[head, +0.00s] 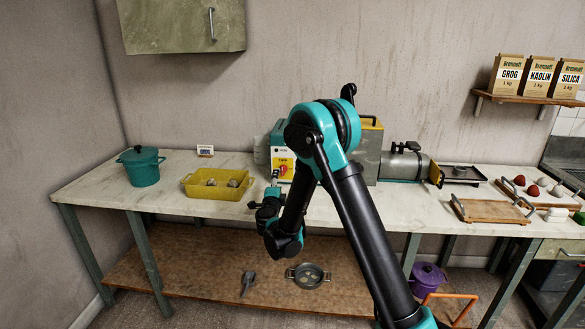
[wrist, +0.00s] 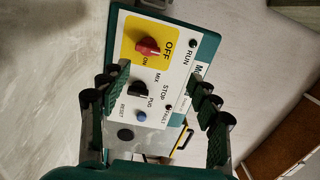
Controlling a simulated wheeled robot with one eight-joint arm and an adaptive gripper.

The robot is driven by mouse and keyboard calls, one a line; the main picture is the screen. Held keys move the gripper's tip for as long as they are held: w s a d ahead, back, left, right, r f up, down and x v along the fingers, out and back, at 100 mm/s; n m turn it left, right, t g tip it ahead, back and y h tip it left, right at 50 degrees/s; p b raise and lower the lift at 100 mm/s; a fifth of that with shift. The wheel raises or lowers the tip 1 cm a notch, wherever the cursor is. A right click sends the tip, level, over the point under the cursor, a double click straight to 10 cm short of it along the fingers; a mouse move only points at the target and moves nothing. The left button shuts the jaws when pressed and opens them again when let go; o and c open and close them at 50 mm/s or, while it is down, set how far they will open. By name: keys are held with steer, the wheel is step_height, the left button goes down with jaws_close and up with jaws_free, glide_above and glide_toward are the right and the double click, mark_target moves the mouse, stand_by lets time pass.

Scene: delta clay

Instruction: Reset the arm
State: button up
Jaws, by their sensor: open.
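My gripper (wrist: 160,88) is open and empty in the wrist view, with a dark ribbed finger on each side of the picture. Between the fingers shows the control panel (wrist: 182,60) of a teal machine. The panel carries a red rotary switch (wrist: 148,46) on a yellow plate, a black selector (wrist: 138,91) and a blue button (wrist: 141,116). In the head view, my arm reaches over the bench and bends down to the gripper (head: 274,178) in front of the machine (head: 366,150). My arm hides part of the machine. I cannot tell whether the fingers touch the panel.
A yellow tub (head: 205,192) and a teal pot (head: 141,168) stand left on the bench (head: 95,188). Wooden trays (head: 490,211) lie at the right. A pan (head: 308,275) and a scoop (head: 248,283) lie on the lower shelf. A cabinet (head: 185,25) hangs above left.

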steer(key=s+d+r+n+g+y, duration=0.2)
steer(key=s+d+r+n+y, duration=0.5)
steer(key=r+n, duration=0.45)
steer(key=s+d+f+n+g+h, duration=0.2)
steer(key=s+d+f+g, duration=0.2)
steer(key=s, duration=0.7)
steer(key=s+d+f+n+g+h, duration=0.2)
steer(key=s+d+f+g, duration=0.2)
steer(key=s+d+f, duration=0.5)
steer(key=s+d+f+n+g+h, duration=0.2)
steer(key=s+d+f, duration=0.4)
steer(key=s+d, duration=0.7)
steer(key=shift+d+f+g+h, duration=0.25)
steer(key=shift+f+g+h, duration=0.2)
steer(key=shift+g, duration=0.65)
